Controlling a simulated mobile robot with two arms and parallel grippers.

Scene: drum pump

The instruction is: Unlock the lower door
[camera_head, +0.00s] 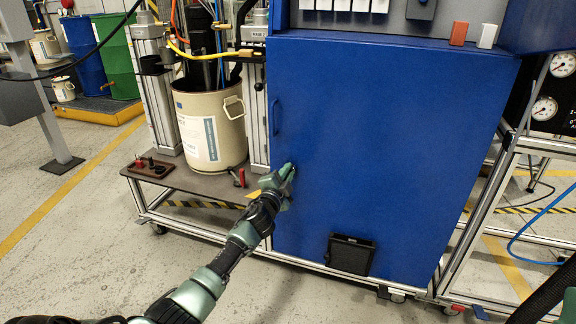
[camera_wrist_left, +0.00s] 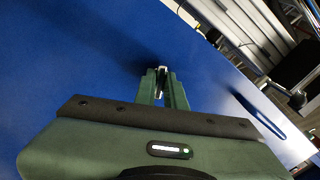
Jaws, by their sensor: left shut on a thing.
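The lower door (camera_head: 385,150) is a large flat blue panel on the front of the cabinet, and it looks closed. A blue bar handle (camera_head: 276,117) stands on its left side; it also shows in the left wrist view (camera_wrist_left: 258,115). My left gripper (camera_head: 290,170) is at the left edge of the door, below the handle. In the left wrist view its green fingers (camera_wrist_left: 161,84) are shut on a small metallic piece (camera_wrist_left: 160,70) at the door surface, likely the lock or its key. The fingers hide most of this piece. My right gripper is not in view.
A beige drum (camera_head: 210,125) stands on the cart left of the door. A black vent box (camera_head: 350,254) sits low on the door. Pressure gauges (camera_head: 544,108) are at the right. Grey floor in front is clear.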

